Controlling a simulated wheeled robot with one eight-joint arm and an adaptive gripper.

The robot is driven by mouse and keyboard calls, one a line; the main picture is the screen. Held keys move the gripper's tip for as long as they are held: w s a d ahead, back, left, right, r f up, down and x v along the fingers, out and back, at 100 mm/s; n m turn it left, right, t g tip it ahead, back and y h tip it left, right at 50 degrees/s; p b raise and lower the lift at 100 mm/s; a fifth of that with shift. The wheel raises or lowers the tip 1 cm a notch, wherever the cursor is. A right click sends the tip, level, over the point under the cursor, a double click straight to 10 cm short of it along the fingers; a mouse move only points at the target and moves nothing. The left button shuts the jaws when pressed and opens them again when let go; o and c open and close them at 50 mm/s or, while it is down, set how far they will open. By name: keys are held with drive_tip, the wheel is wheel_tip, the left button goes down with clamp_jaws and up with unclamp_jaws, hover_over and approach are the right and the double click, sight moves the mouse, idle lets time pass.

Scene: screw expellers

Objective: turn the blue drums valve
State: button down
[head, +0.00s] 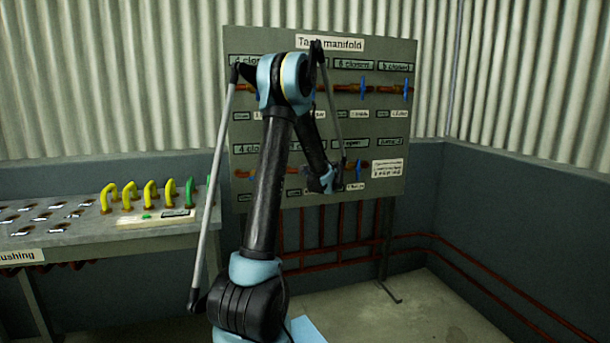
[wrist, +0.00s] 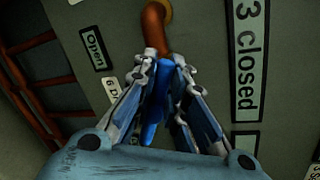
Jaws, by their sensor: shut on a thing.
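In the wrist view, my gripper (wrist: 163,68) is shut on a blue valve handle (wrist: 154,112). The handle hangs from an orange-brown pipe bend (wrist: 154,28) on the panel, its lower end between my fingers. A label starting "6 D" (wrist: 108,88), partly hidden by a finger, is beside it. In the head view, my gripper (head: 335,180) is at the lower row of the tank manifold board (head: 250,140); my arm hides part of that row, and the gripped handle cannot be made out clearly there.
An "Open" label (wrist: 94,47) and a "3 closed" label (wrist: 247,60) flank the valve. Other blue handles (head: 362,88) are on the upper pipe. A bench (head: 60,243) with yellow (head: 150,194) and green handles stands left. Red pipes run below the board. Floor at right is clear.

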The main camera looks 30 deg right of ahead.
drive_tip(key=shift+a, duration=0.1)
drive_tip(key=c, duration=1.6)
unclamp_jaws()
drive_tip(key=shift+s, duration=0.1)
drive_tip(key=v, duration=1.1)
drive_tip(key=shift+s, duration=0.35)
drive_tip(key=shift+r, duration=0.1)
drive_tip(key=s+a, duration=0.2)
drive_tip(key=s, duration=0.5)
drive_tip(key=shift+s, duration=0.35)
